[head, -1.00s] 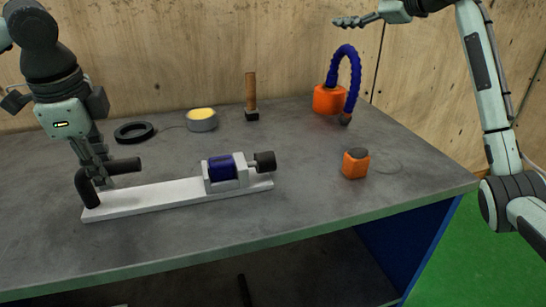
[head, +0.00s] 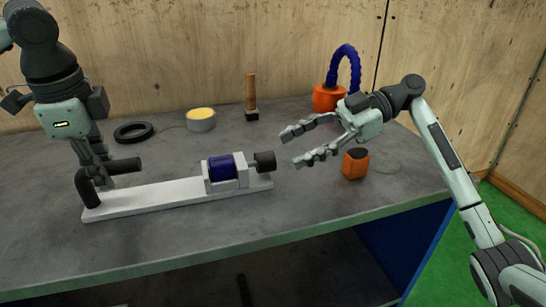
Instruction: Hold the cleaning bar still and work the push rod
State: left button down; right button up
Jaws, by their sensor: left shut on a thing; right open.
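The cleaning bar (head: 150,198), a long white bar, lies on the grey bench. A black bent handle (head: 88,188) stands at its left end. Near its right end a white bracket holds a dark blue cylinder (head: 221,167). A black knob (head: 265,161), which looks like the push rod's end, sticks out to the right. My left gripper (head: 103,179) is shut on the black handle; its fingers partly hide the grip. My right gripper (head: 291,149) is open and empty, its fingers pointing left just right of the knob, apart from it in the picture.
An orange block with a dark top (head: 355,165) stands below my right gripper. Behind are an orange pot with a blue hose (head: 329,97), a wooden-handled tool (head: 251,95), a yellow-topped tin (head: 201,119) and a black ring (head: 133,132). The bench front is clear.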

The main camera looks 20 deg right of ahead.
aim_at(274, 158)
jog(key=x, duration=0.5)
jog(key=shift+a+f, duration=0.1)
jog(key=shift+a, duration=0.2)
jog(key=shift+c, duration=0.6)
grip_shut()
